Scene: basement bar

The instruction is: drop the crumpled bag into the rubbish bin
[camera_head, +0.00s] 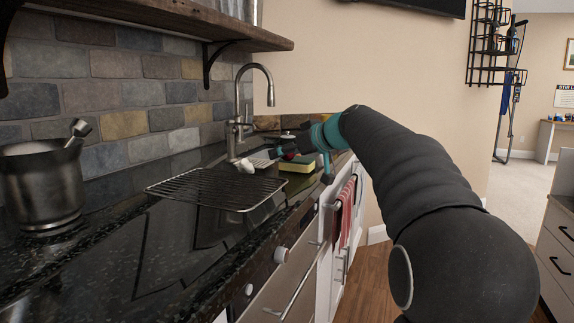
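My arm reaches in from the lower right, and its teal wrist is over the counter near the sink. My gripper (291,150) is small and dark at the end of the wrist, partly hidden, and I cannot tell whether it is open or shut. A small white lumpy thing (245,166) lies on the counter just left of my gripper, behind the wire rack. It may be the crumpled bag, but it is too small to be sure. No rubbish bin shows in this view.
A yellow-and-green sponge (297,164) sits right of the tap (238,135). A metal pot (40,185) stands at left. A red striped towel (346,210) hangs on the cabinet front. Wooden floor shows below.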

